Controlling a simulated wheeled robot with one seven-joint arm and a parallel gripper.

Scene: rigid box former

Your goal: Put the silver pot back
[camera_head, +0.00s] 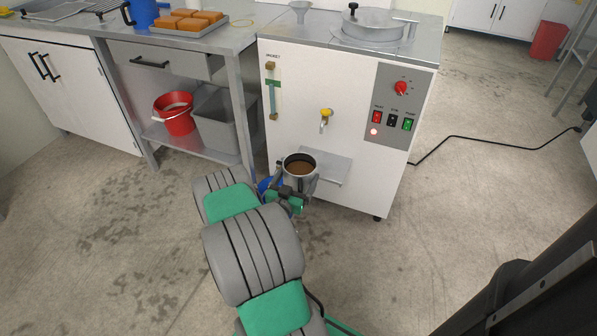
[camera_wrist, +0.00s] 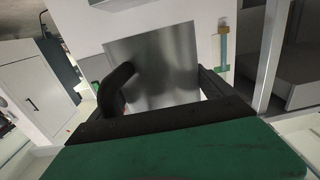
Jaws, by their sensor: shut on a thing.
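The silver pot (camera_head: 300,176) holds brown contents and looks roughly upright in the head view. It is in front of the white machine, by the left side of the shelf and lower left of the yellow-handled tap (camera_head: 326,114). My gripper (camera_head: 291,193) is at the pot's near side, shut on its handle. In the wrist view the pot (camera_wrist: 165,62) fills the middle as a shiny metal wall, with its black curved handle (camera_wrist: 116,88) at my gripper. My arm hides part of the pot's lower side; I cannot tell whether it touches the shelf.
The machine (camera_head: 350,75) has a metal shelf (camera_head: 326,169) low on its front and a control panel (camera_head: 393,105). A metal bench (camera_head: 190,42) stands left, with a red bucket (camera_head: 174,118) and grey bin (camera_head: 212,125) below. A black cable crosses the floor at right.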

